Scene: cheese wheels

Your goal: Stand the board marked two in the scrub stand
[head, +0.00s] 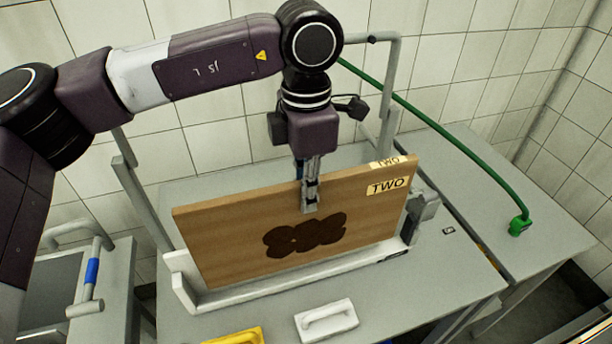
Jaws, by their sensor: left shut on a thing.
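The wooden board marked TWO (230,235) stands upright on its long edge, with a dark stain on its near face and labels at its top right corner. Its lower edge is in or just behind the white scrub stand (310,272) on the grey table; the stand's front wall hides that edge, so I cannot tell if it touches the bottom. My left gripper (310,195) comes down from above and is shut on the board's top edge near the middle. My right gripper is not in view.
A white-handled brush or scrubber (327,320) and a yellow one (235,336) lie in front of the stand. A metal frame (388,95) rises behind. A tiled wall closes the back.

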